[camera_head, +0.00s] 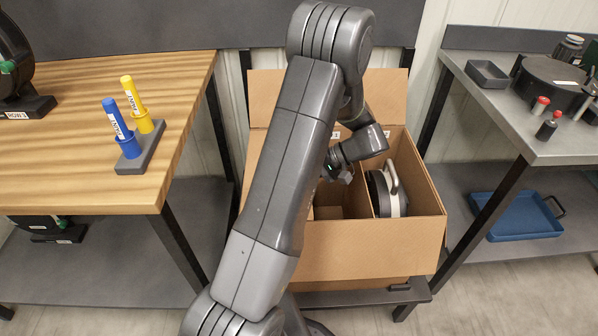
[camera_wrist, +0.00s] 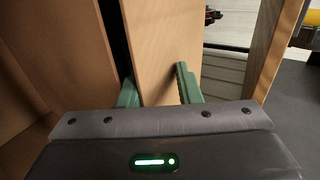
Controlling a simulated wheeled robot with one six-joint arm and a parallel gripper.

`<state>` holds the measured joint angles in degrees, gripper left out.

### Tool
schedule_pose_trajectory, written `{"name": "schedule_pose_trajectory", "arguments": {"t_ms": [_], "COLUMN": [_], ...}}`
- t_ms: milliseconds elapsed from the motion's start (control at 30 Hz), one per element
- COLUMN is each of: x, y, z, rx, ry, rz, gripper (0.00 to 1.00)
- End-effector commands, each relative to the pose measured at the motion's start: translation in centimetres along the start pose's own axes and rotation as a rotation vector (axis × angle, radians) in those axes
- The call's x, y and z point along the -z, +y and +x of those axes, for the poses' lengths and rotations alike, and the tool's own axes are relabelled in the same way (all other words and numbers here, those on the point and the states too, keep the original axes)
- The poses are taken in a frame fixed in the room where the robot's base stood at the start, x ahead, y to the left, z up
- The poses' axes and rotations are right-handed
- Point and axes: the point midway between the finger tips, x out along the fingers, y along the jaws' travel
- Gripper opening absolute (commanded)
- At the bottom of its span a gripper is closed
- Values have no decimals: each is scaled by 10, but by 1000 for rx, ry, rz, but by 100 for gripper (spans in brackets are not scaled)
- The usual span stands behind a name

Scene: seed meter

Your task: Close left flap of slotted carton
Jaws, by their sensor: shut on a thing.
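The slotted carton (camera_head: 385,250) stands open on a low dark shelf in the head view. Its back flap (camera_head: 385,95) stands up, and dividers split the inside. In the wrist view, the green fingers of my gripper (camera_wrist: 158,88) sit on both sides of a cardboard panel, which looks like the left flap (camera_wrist: 165,45). My gripper is shut on it. The carton's inside wall (camera_wrist: 50,50) shows to the left there. In the head view my arm covers most of the carton's left side, the flap and the fingertips.
A round grey and white item (camera_head: 388,190) sits in the carton's right compartment. A wooden bench (camera_head: 70,170) with blue and yellow markers in a holder stands to the left. A grey bench (camera_head: 500,100) stands to the right, with a blue tray (camera_head: 520,215) on its lower shelf.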

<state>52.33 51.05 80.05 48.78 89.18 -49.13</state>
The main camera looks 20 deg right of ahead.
Motion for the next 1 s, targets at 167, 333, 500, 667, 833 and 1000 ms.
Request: {"name": "schedule_pose_trajectory", "arguments": {"t_ms": [167, 333, 500, 667, 833, 1000], "x": [-2, -3, -3, -3, -3, -2], "y": [6, 6, 7, 7, 7, 7], "z": [7, 8, 9, 10, 9, 6], "rx": [1, 1, 1, 1, 1, 1], "ry": [-9, -11, -13, -13, -12, -9], "rz": [5, 6, 6, 6, 7, 7], "gripper": [0, 0, 0, 25, 25, 25]}}
